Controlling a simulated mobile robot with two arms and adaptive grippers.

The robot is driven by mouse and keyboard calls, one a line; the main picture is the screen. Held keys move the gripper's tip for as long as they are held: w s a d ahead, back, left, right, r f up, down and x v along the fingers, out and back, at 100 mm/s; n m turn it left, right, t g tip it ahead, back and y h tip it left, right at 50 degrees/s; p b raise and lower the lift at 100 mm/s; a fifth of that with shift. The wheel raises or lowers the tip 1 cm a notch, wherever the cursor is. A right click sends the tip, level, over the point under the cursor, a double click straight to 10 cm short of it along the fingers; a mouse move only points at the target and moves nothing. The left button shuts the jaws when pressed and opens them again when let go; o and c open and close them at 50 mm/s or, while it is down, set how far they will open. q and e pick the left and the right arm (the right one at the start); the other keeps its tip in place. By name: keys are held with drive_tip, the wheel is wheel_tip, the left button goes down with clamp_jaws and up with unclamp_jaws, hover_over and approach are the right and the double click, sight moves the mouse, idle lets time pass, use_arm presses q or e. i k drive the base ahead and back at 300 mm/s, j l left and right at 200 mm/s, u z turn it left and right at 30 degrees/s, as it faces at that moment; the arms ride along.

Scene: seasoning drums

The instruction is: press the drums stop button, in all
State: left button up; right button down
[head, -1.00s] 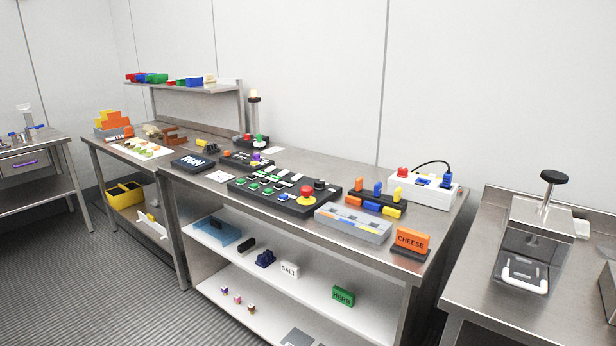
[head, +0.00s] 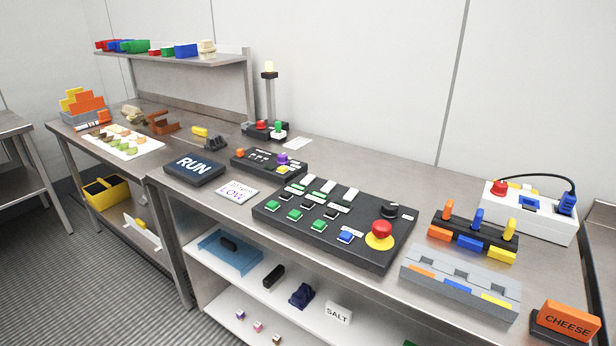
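A black control panel (head: 302,238) lies on the steel workbench (head: 345,170) in the middle of the head view. It has rows of green, black and blue buttons with white labels too small to read. A large red mushroom button (head: 382,230) on a yellow base sits at its right end, beside a black knob (head: 390,211). Which button is marked as the drums stop I cannot read. A smaller box (head: 262,163) with a purple and an orange knob stands behind, left of the panel. Neither of my grippers shows in this view.
A dark RUN sign (head: 194,168) and a LOW card (head: 232,193) lie left of the panel. A grey tray (head: 460,283), a black rack with coloured levers (head: 470,236), a white socket box (head: 530,215) and a CHEESE sign (head: 568,320) stand to the right. A signal lamp (head: 269,90) rises behind.

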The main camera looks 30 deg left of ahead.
sight(308, 203)
drive_tip(key=i+j, duration=0.1)
drive_tip(key=j, duration=0.25)
drive_tip(key=i+j, duration=0.15)
drive_tip(key=j, duration=0.2)
drive_tip(key=i+j, duration=0.1)
drive_tip(key=j, duration=0.25)
drive_tip(key=i+j, duration=0.15)
drive_tip(key=j, duration=0.25)
drive_tip(key=i+j, duration=0.1)
drive_tip(key=j, duration=0.25)
drive_tip(key=i+j, duration=0.1)
drive_tip(key=j, duration=0.25)
drive_tip(key=i+z, duration=0.05)
